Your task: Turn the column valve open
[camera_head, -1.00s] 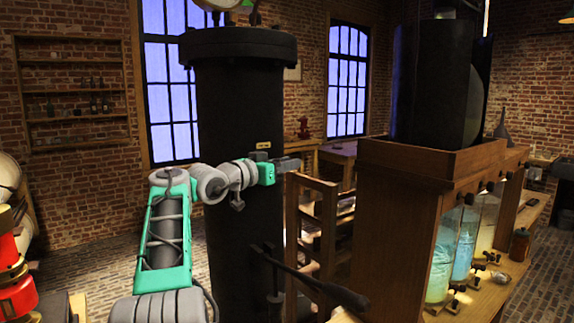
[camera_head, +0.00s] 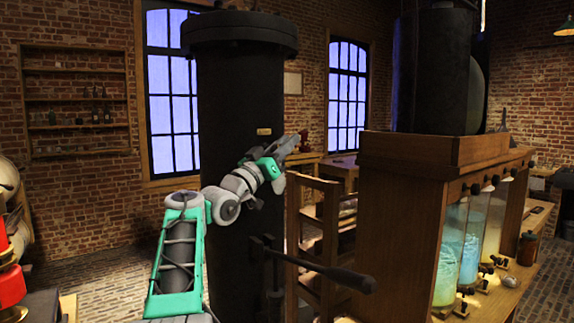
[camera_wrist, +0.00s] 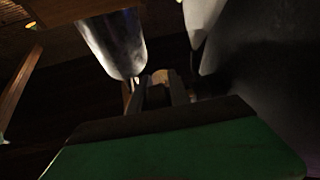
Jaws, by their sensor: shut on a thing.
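The column (camera_head: 238,110) is a tall black cylinder with a flanged top, in the middle of the head view. Its valve has a dark bracket (camera_head: 268,262) low on the column and a black lever (camera_head: 318,268) that slopes down to the right to a thick grip (camera_head: 350,279). My gripper (camera_head: 297,138) is well above the lever, apart from it, near the column's right side and tilted up. In the wrist view the jaws (camera_wrist: 160,92) are close together around a small tan piece (camera_wrist: 160,76); I cannot tell what it is.
A wooden cabinet (camera_head: 400,215) with glass jars (camera_head: 470,250) stands to the right. A wooden ladder-like frame (camera_head: 330,235) stands just behind the lever. Red equipment (camera_head: 10,285) is at the left edge. In the wrist view a shiny rounded object (camera_wrist: 115,45) is close to the jaws.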

